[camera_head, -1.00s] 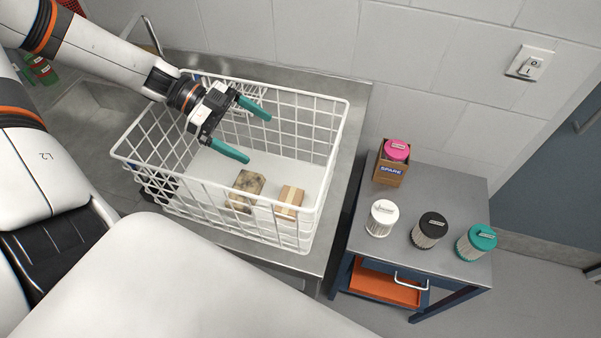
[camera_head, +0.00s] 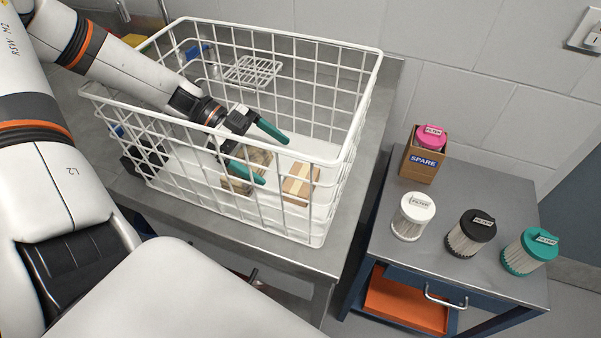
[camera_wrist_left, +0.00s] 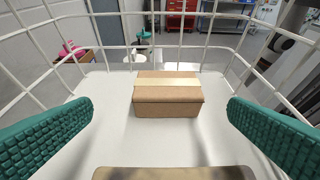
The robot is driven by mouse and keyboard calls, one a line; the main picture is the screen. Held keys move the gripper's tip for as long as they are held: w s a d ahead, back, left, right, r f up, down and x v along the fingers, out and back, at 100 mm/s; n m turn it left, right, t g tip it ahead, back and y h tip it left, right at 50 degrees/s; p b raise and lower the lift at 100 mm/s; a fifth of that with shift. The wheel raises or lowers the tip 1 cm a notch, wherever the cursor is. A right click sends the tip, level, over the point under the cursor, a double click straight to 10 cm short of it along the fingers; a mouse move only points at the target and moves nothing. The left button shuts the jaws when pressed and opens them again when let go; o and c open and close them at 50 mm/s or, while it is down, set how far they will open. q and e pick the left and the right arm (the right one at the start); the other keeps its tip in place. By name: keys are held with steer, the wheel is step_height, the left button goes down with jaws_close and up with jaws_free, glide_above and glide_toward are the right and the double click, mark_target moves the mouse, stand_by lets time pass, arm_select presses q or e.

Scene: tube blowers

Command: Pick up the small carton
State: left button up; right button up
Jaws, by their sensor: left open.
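The small carton (camera_head: 300,184) is a brown box with a paler tape strip. It lies on the floor of the white wire basket (camera_head: 368,62), near its right end. In the left wrist view the carton (camera_wrist_left: 168,95) sits centred between and beyond the teal fingertips. My left gripper (camera_head: 266,156) is open and empty, inside the basket to the left of the carton and apart from it. A second, mottled brown block (camera_head: 238,184) lies beside and partly under the gripper in the head view, and its edge shows at the bottom of the wrist view (camera_wrist_left: 175,173). My right gripper is not in view.
The basket's wire walls surround the gripper, and a small wire rack (camera_head: 252,72) is at its back. The basket stands on a steel counter (camera_head: 345,235). A cart (camera_head: 385,245) to the right carries several filters and a SPARE box (camera_head: 422,163).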

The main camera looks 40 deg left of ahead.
arm_select(q)
steer(key=x, duration=0.4)
steer(key=s+x, duration=0.1)
steer(key=x, duration=0.1)
steer(key=shift+d+f, duration=0.2)
steer(key=shift+d, duration=0.1)
steer(key=shift+w+d+f, duration=0.25)
steer(key=shift+d, duration=0.25)
steer(key=c, duration=1)
